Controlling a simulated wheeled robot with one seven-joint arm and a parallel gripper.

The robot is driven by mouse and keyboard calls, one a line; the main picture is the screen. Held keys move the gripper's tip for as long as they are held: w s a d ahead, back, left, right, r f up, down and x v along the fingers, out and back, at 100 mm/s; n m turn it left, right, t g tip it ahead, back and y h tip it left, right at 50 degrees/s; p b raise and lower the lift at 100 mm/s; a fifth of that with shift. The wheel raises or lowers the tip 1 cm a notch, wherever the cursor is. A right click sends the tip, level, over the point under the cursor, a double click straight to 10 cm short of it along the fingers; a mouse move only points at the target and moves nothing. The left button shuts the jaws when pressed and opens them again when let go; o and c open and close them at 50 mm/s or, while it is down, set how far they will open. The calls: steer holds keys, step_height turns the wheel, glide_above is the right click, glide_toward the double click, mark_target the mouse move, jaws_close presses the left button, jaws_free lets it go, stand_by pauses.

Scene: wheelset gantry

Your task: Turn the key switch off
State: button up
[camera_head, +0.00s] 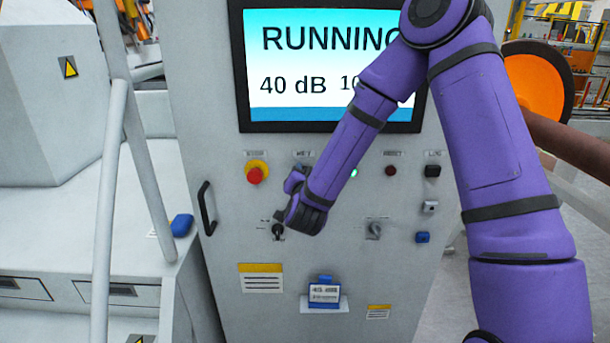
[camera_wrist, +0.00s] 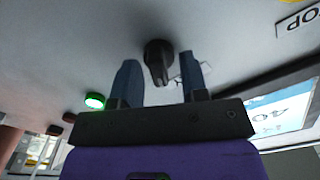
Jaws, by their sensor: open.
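In the head view a grey switch with a bar-like grip (camera_head: 374,228) sits in the right half of the grey panel below the screen; it looks most like the key switch, but its label is unreadable. My gripper (camera_head: 296,182) is at the panel left of and above it, under a small label. In the wrist view my open gripper (camera_wrist: 160,63) has one finger on each side of a black rotary knob (camera_wrist: 157,49), with gaps showing. My gripper hides this knob in the head view. Another black knob (camera_head: 278,231) is just below my gripper.
The screen (camera_head: 320,65) reads RUNNING and 40 dB. A red stop button (camera_head: 255,174) is left of my gripper. A lit green lamp (camera_head: 354,173) and dark red button (camera_head: 390,171) are right. A handle (camera_head: 207,208) stands out at the panel's left edge.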

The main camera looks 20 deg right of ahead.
steer(key=c, duration=0.6)
steer(key=shift+n, duration=0.4)
steer(key=shift+a+r+n, duration=0.1)
steer(key=shift+a+n, duration=0.05)
steer(key=shift+n, duration=0.85)
steer(key=n, duration=0.3)
steer(key=shift+w+n, duration=0.1)
steer(key=shift+n, duration=0.2)
steer(key=n, duration=0.5)
steer(key=shift+a, duration=0.15)
steer(key=shift+n, duration=0.4)
